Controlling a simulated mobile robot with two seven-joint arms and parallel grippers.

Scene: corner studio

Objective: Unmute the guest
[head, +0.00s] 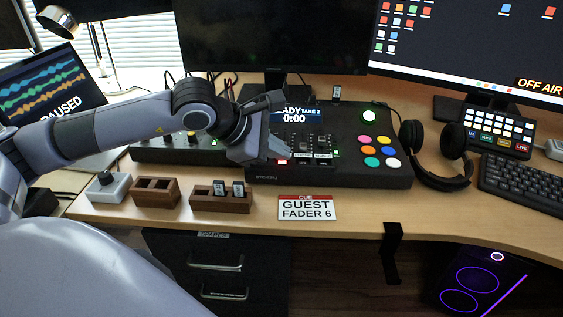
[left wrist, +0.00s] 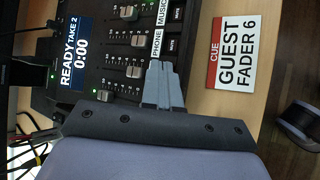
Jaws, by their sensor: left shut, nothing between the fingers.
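The dark mixer console (head: 345,178) stands on the desk with faders, a screen reading "READY TAKE 2 0:00" and coloured pads. My left gripper (head: 284,153) is over its lower left fader area, shut and empty. A small red light (head: 282,161) glows right by its fingertips. In the left wrist view the shut fingers (left wrist: 160,66) end near the "PHONE" label (left wrist: 157,45) and cover part of the row of buttons; contact cannot be told. A card (head: 307,207) reading "CUE GUEST FADER 6" lies in front of the console and shows in the left wrist view (left wrist: 233,52). My right gripper is out of view.
Wooden holders (head: 222,203), one with two small label pieces, and a grey box with a black knob (head: 108,188) sit along the front edge. Headphones (head: 437,155) and a keyboard (head: 520,185) are at right. The monitor (head: 270,35) stands behind the console.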

